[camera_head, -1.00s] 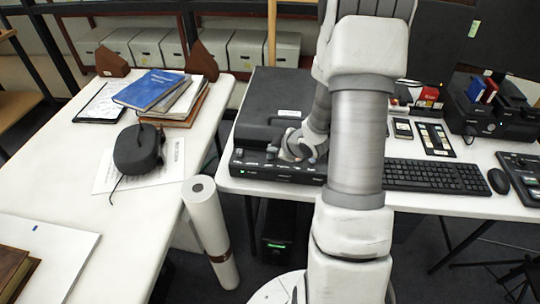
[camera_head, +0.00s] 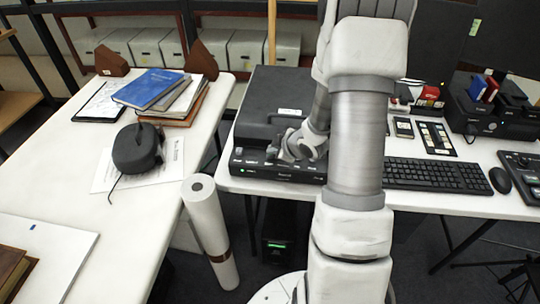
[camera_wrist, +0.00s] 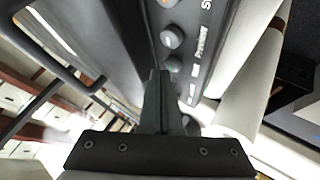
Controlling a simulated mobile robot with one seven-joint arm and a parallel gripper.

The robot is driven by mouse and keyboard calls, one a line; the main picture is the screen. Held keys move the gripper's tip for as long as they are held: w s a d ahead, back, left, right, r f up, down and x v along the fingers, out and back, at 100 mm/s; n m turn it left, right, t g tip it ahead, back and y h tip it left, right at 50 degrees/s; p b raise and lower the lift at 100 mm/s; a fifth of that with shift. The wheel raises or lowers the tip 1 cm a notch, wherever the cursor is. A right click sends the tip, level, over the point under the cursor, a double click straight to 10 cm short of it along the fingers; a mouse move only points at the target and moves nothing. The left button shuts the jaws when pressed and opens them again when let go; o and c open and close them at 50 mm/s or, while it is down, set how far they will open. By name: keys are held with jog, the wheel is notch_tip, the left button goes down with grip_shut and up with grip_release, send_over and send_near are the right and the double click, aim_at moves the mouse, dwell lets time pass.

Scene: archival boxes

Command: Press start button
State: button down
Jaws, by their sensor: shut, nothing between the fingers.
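A black scanner-like device (camera_head: 262,105) stands on the right-hand table, its front panel (camera_head: 265,170) carrying a row of small buttons and a green light at its left end. In the wrist view, grey round buttons (camera_wrist: 171,37) sit along the panel beside partly readable white lettering; which one is the start button I cannot tell. My gripper (camera_head: 284,153) is at the panel's upper edge, and in the wrist view its fingers (camera_wrist: 158,75) are together and empty, close to the buttons. Whether the tips touch a button is not clear.
A keyboard (camera_head: 437,175) and mouse (camera_head: 503,181) lie to the right of my arm. A white paper roll (camera_head: 208,225) stands in the gap between the tables. The left table holds books (camera_head: 165,95) and a dark device (camera_head: 137,149).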

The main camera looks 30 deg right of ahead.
aim_at(273, 159)
jog(key=shift+f+b, duration=0.5)
dwell(0.6)
dwell(0.3)
jog(key=shift+r+p, duration=0.8)
jog(key=shift+r, duration=0.15)
jog(key=shift+r+p, duration=2.15)
jog(key=shift+r, duration=0.3)
jog(key=shift+r, duration=0.1)
